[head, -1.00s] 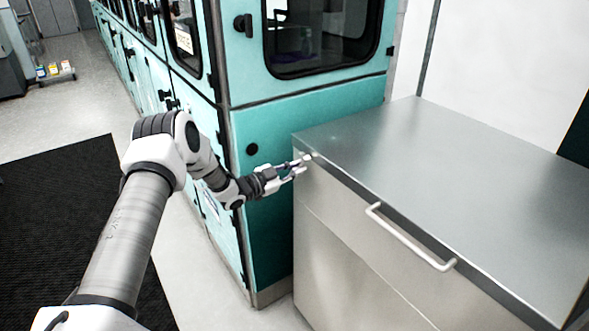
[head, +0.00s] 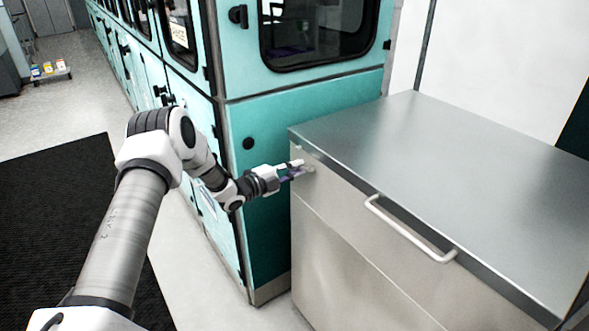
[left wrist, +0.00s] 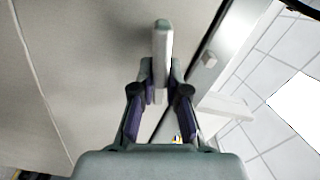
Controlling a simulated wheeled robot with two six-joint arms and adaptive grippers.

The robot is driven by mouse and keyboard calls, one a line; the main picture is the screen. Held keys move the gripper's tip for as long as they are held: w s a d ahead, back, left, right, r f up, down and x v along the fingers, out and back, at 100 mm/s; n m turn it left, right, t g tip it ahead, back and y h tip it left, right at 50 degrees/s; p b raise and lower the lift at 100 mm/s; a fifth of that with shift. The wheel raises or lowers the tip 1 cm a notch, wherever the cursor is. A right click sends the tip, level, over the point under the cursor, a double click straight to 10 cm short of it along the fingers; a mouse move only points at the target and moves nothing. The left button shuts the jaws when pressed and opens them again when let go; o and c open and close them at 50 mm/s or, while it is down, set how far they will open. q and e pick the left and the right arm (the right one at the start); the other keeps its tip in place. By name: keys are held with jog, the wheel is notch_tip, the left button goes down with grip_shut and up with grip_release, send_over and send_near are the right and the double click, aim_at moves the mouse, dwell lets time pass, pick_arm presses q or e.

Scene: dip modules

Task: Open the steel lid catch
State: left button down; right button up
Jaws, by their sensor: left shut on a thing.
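The steel cabinet (head: 345,235) stands at the right with a flat steel lid (head: 450,150) on top. The lid looks down, flush along the cabinet's top edge. The lid catch (left wrist: 162,45) is a small pale upright bar near the lid's edge in the left wrist view. My left gripper (head: 299,171) is at the cabinet's near left upper corner, just below the lid. Its fingers (left wrist: 161,82) are shut on the lower part of the catch, which they partly hide. My right gripper is not in view.
A pale bar handle (head: 410,232) sticks out from the cabinet's front, right of my gripper. A teal machine (head: 310,115) with dark windows stands close behind and left. A black mat (head: 60,220) lies on the open floor at left.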

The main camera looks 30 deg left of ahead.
pick_arm(q)
jog(key=shift+m, duration=0.4)
jog(key=shift+f, duration=0.1)
jog(key=c, duration=1.2)
grip_release()
jog(key=shift+o, duration=0.2)
jog(key=v, duration=1.2)
